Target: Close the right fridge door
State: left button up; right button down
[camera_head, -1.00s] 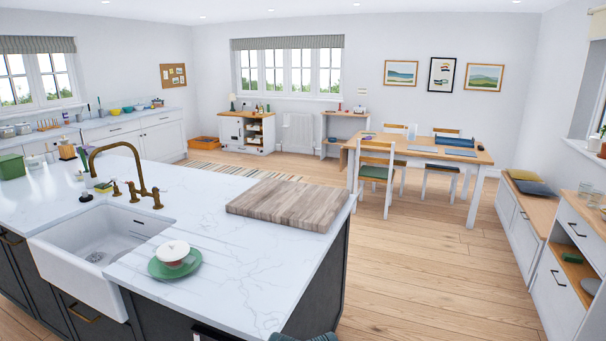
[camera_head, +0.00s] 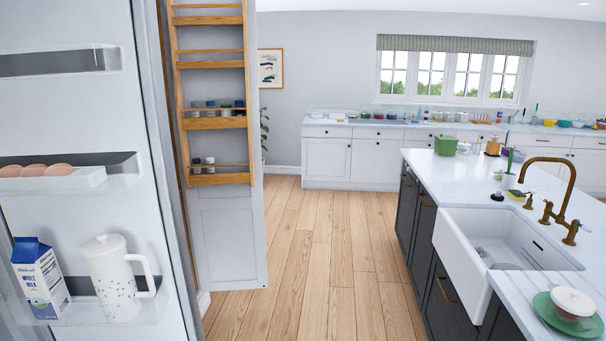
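An open fridge door (camera_head: 118,205) stands close to me at the left edge, showing its inner side with shelves. Its shelves hold eggs (camera_head: 38,170), a blue and white milk carton (camera_head: 40,278) and a white speckled jug (camera_head: 118,275). Only part of this door shows, and I cannot tell whether it is the left or right one. The fridge's inside is out of view. Neither of my grippers is in view.
Behind it, a white cupboard door (camera_head: 232,240) with wooden racks (camera_head: 216,122) stands open. The island with a white sink (camera_head: 465,248) is at the right. The wooden floor (camera_head: 320,250) between them is clear.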

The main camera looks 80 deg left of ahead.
aim_at(82, 85)
jog(key=j+z, duration=0.1)
jog(key=z, duration=1.85)
jog(key=k+j+z, duration=0.1)
jog(key=z, duration=0.3)
jog(key=k+j+z, duration=0.15)
jog(key=z, duration=0.25)
jog(key=k+j+z, duration=0.1)
jog(key=z, duration=0.3)
jog(key=k+z, duration=0.15)
jog(key=z, duration=0.3)
jog(key=k+z, duration=0.15)
jog(key=z, duration=0.25)
jog(key=k+l+z, duration=0.25)
jog(key=k+z, duration=0.2)
jog(key=k+l+z, duration=0.75)
jog(key=l+z, duration=0.15)
jog(key=k+l, duration=0.2)
jog(key=l, duration=0.2)
jog(key=k+l, duration=0.2)
jog(key=l, duration=0.2)
jog(key=k+l, duration=0.15)
jog(key=l, duration=0.2)
jog(key=k+l, duration=0.2)
jog(key=l, duration=0.2)
jog(key=l+z, duration=0.2)
jog(key=i+l+z, duration=0.2)
jog(key=l, duration=0.15)
jog(key=k, duration=0.05)
